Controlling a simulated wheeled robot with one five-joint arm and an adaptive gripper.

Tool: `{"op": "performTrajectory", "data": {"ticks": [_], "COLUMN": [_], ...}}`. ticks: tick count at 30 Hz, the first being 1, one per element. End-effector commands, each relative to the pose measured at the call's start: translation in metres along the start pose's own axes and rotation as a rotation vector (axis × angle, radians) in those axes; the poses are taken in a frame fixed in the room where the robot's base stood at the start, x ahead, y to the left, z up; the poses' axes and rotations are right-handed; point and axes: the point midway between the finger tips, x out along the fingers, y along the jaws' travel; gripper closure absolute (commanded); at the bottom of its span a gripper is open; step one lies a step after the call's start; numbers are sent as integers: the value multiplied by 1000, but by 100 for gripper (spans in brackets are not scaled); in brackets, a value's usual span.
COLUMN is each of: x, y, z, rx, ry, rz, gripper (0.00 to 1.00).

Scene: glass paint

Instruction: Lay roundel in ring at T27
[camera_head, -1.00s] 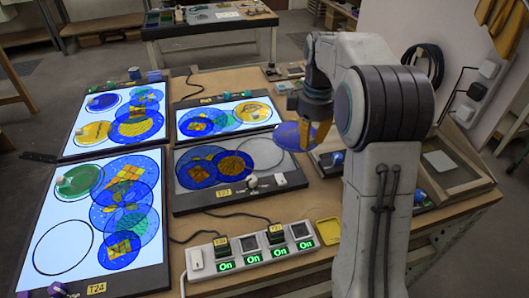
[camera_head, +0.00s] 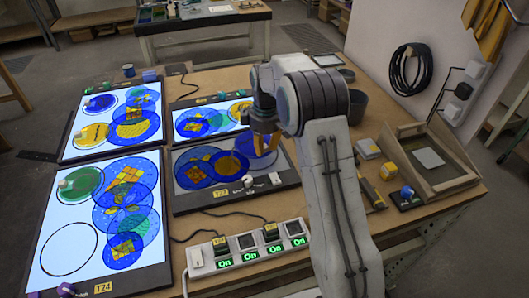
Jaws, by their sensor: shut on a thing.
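The T27 panel (camera_head: 185,204) is the grey, unlit one in the middle, with a yellow label on its front edge. Blue and yellow patterned discs (camera_head: 195,172) lie on its left and middle. My gripper (camera_head: 265,145) is over the panel's right part, shut on a blue roundel (camera_head: 262,162). The roundel is low over the place of the ring; I cannot tell whether it touches the panel. The gripper and roundel largely hide the ring.
Lit panels stand left (camera_head: 45,270) and behind (camera_head: 190,110), with coloured discs on them. A power strip (camera_head: 235,262) with several green "On" displays lies in front. A wooden tray (camera_head: 455,175) and small blocks (camera_head: 368,148) are at the right.

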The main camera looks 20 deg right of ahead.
Motion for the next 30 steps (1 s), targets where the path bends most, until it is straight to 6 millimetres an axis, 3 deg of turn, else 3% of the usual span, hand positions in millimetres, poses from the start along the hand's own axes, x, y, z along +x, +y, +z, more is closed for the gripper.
{"op": "performTrajectory", "data": {"ticks": [9, 21, 22, 28, 30], "x": [31, 35, 35, 34, 34], "y": [-2, -2, -2, -2, -2], "z": [2, 2, 2, 2, 2], "rx": [-1, -1, -1, -1, -1], "ry": [-2, -1, -2, -2, -2], "rz": [-2, -1, -2, -2, -2], "gripper": [100, 100, 76, 58, 56]}}
